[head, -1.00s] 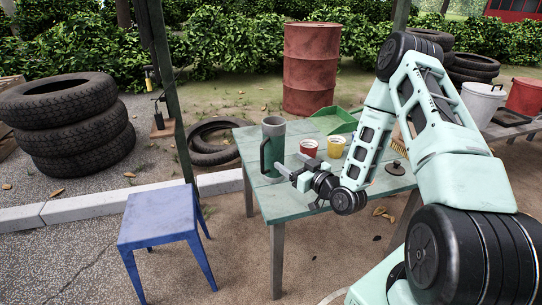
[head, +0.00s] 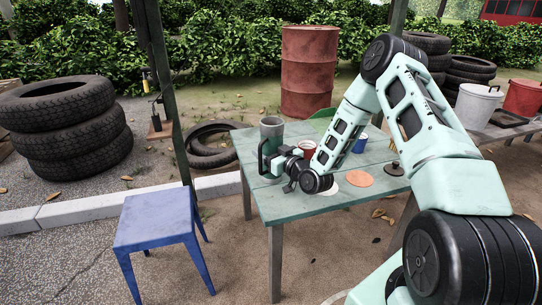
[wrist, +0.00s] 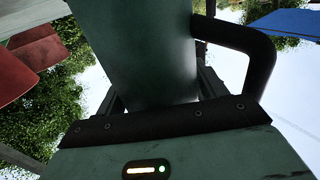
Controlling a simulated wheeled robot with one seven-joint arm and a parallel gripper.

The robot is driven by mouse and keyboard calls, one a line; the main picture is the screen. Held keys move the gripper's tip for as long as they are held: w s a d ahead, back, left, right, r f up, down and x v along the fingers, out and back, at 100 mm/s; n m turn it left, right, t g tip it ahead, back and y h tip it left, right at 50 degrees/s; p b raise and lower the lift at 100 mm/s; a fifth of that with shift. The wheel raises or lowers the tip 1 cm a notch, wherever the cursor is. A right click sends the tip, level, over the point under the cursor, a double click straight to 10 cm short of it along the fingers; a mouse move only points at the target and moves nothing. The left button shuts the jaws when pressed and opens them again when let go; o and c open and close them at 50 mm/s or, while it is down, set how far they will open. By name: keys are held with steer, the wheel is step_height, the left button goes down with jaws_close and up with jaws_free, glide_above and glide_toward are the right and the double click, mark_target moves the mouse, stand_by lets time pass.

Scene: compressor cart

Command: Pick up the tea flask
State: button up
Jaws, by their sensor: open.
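The tea flask (head: 271,130) is a tall grey-green mug with a black handle. It stands upright at the far left part of the green table (head: 285,207), its handle on the left in the head view. My gripper (head: 276,163) is at the flask's lower front side. In the wrist view, the flask (wrist: 150,50) fills the middle, with its black handle at the right. My gripper (wrist: 162,95) is open, with its fingers on either side of the flask. The fingertips are mostly hidden, and I cannot tell whether they touch it.
A red cup (head: 307,148) and a blue cup (head: 360,143) stand near my forearm. An orange disc (head: 360,179) and a dark lidded thing (head: 393,168) lie to the right. A blue stool (head: 155,220) stands left of the table.

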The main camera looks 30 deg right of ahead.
mark_target(266, 122)
steer(key=shift+c, duration=0.3)
steer(key=shift+r, duration=0.1)
steer(key=c, duration=1.3)
steer(key=shift+r, duration=0.2)
steer(key=shift+c, duration=0.2)
steer(key=shift+r+p, duration=1.1)
steer(key=shift+r, duration=3.35)
